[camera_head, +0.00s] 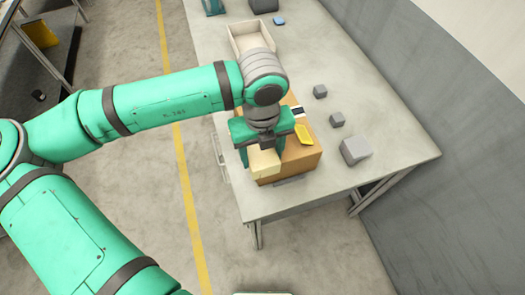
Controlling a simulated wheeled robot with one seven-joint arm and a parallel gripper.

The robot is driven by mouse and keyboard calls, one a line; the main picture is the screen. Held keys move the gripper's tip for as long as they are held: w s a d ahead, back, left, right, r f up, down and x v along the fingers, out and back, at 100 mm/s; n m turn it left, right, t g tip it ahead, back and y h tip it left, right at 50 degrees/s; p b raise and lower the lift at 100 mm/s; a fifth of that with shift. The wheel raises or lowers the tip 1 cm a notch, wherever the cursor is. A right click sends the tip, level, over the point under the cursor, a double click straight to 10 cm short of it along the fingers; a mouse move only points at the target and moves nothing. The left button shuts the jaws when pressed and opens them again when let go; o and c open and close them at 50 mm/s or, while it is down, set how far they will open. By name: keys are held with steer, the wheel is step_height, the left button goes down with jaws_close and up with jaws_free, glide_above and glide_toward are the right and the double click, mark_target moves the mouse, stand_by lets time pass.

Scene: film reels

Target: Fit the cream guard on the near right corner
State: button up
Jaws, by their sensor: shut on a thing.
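My gripper (262,150) points down over the table and is shut on the cream guard (265,165). The guard is a pale block-like piece between the green fingers. It appears in front of the lower left corner of a brown cardboard box (303,164). I cannot tell whether the guard touches the box or hangs just above or beside it. The gripper and wrist hide much of the box's top and its left side.
A yellow piece (304,135) sits at the box top's right side. Grey blocks (355,150), (337,119), (320,91) stand on the table (395,150) to the right. A cream open tray (232,42) stands behind. The table's near right area is clear.

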mark_target(261, 154)
steer(key=shift+f, duration=0.25)
steer(key=o, duration=1.1)
steer(key=shift+c, duration=0.2)
steer(key=shift+a+r, duration=0.1)
step_height(261, 154, up, 13)
steer(key=shift+w, duration=0.15)
